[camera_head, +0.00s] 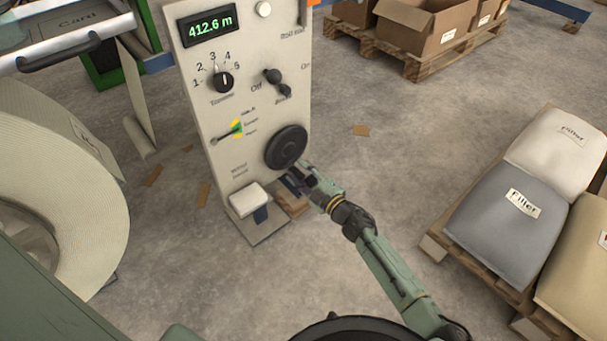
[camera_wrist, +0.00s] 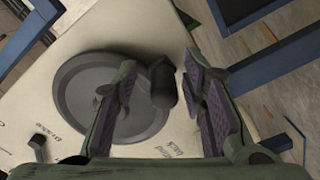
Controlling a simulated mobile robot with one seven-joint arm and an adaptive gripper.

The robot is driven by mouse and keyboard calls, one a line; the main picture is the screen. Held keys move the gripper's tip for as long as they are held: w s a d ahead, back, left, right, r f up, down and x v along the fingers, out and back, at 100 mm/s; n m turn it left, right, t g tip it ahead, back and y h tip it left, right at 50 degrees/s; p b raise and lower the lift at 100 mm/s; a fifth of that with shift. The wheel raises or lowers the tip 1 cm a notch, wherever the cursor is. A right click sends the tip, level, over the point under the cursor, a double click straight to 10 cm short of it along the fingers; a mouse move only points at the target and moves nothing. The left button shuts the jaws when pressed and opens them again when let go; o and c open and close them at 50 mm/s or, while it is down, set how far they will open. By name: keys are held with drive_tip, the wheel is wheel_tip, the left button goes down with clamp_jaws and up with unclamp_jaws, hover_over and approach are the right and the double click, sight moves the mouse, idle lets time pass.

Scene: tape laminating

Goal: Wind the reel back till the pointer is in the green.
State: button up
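A dark round handwheel (camera_head: 286,147) is on the front of the pale control panel (camera_head: 190,110). In the wrist view the handwheel (camera_wrist: 85,85) fills the middle left, and its stubby dark knob (camera_wrist: 163,85) stands between my fingers. My gripper (camera_head: 298,181) is at the wheel's lower edge; in the wrist view my gripper (camera_wrist: 160,75) is open around the knob, with gaps showing. A dark pointer (camera_head: 224,136) on the panel points up and right towards a small yellow and green scale (camera_head: 237,127); its exact zone is too small to tell. A large beige reel (camera_head: 85,190) stands at left.
The panel has a 412.6 m display (camera_head: 209,28), a numbered dial (camera_head: 223,81) and a switch (camera_head: 273,76). A white pad (camera_head: 249,199) sits below. Filler sacks (camera_head: 507,215) lie on a pallet at right; cartons (camera_head: 425,25) stand behind. Floor between is mostly clear.

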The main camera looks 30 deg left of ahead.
drive_tip(key=v, duration=1.2)
